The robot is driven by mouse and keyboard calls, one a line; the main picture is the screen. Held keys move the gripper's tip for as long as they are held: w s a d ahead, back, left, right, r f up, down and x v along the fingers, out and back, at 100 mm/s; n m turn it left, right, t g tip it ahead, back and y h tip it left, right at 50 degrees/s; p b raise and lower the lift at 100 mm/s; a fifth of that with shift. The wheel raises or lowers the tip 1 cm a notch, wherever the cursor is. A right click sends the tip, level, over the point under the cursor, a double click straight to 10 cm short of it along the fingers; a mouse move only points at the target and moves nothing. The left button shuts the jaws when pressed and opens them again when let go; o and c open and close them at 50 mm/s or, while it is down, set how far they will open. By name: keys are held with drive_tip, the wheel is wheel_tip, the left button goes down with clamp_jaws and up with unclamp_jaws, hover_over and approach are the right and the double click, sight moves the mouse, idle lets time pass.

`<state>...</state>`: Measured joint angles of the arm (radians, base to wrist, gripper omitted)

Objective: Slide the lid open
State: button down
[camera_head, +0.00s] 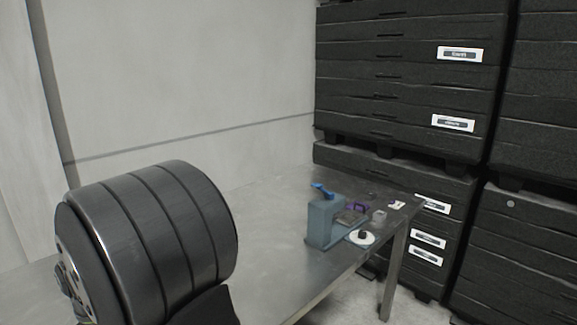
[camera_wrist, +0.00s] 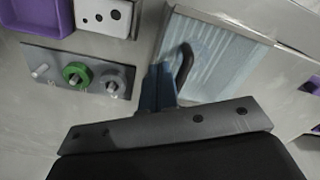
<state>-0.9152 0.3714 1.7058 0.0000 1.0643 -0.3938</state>
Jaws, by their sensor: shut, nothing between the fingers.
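In the wrist view, a pale blue, ribbed, see-through lid (camera_wrist: 215,50) lies in a metal frame at upper centre right. A dark curved handle (camera_wrist: 186,62) stands on its left part. My gripper (camera_wrist: 158,72) has blue fingers, shut with nothing between them. The fingers are just left of the handle in the picture; I cannot tell whether they touch it. The gripper's dark body fills the bottom of the view.
In the wrist view, a plate with a green knob (camera_wrist: 77,75) and a grey knob (camera_wrist: 109,80), a white holed block (camera_wrist: 105,15) and a purple tray (camera_wrist: 35,15) lie left. In the head view, a blue-grey device (camera_head: 323,220) stands on the metal table (camera_head: 275,215), near dark stacked cases (camera_head: 400,85).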

drive_tip(key=shift+s+a, duration=0.1)
drive_tip(key=shift+s+a, duration=0.95)
drive_tip(key=shift+a, duration=0.05)
drive_tip(key=shift+s+a, duration=1.05)
drive_tip(key=shift+s+a, duration=1.05)
drive_tip(key=shift+s, duration=0.05)
